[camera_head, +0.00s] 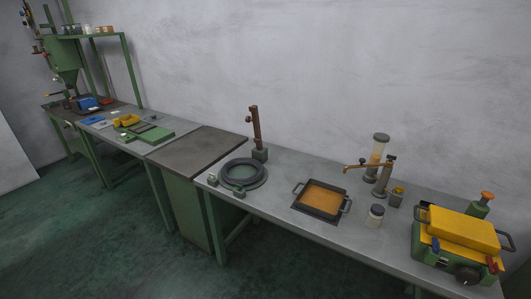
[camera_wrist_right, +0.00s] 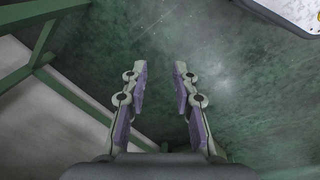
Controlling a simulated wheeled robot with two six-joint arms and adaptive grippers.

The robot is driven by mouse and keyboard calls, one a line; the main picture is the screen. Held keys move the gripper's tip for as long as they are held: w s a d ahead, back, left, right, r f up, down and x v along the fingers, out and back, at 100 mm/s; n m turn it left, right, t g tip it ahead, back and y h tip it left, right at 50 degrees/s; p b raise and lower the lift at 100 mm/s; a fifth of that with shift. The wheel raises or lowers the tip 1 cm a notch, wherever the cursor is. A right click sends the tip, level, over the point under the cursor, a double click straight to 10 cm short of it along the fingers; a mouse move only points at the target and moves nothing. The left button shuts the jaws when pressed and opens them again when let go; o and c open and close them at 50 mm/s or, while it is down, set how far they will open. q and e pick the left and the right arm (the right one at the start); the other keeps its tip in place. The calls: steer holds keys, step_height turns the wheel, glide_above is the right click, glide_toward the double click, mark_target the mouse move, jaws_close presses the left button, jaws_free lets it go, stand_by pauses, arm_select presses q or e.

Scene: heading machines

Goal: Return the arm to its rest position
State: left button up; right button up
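My right gripper (camera_wrist_right: 158,92) shows in the right wrist view. Its two fingers with purple pads stand apart, with nothing between them, over the green floor (camera_wrist_right: 240,120). It is open and empty. Neither of my arms nor my left gripper shows in the head view.
A long grey workbench (camera_head: 280,205) runs along the wall. On it are a black ring (camera_head: 225,172), a tray with orange contents (camera_head: 322,199), a brown lever post (camera_head: 256,128), a dispenser (camera_head: 378,155) and a yellow-and-green machine (camera_head: 460,230). The floor in front is clear.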

arm_select(q)
step_height(320, 180, down, 4)
steer(key=b, duration=0.2)
steer(key=shift+b, duration=0.4)
arm_select(e)
steer(key=s+a+f+m, duration=0.1)
steer(key=s+f, duration=0.4)
steer(key=s, duration=0.6)
steer(key=s+a+f+m, duration=0.2)
steer(key=s+f, duration=0.4)
steer(key=s, duration=0.6)
steer(key=shift+s+a+t, duration=0.2)
steer(key=shift+a+t, duration=0.1)
steer(key=shift+a, duration=0.6)
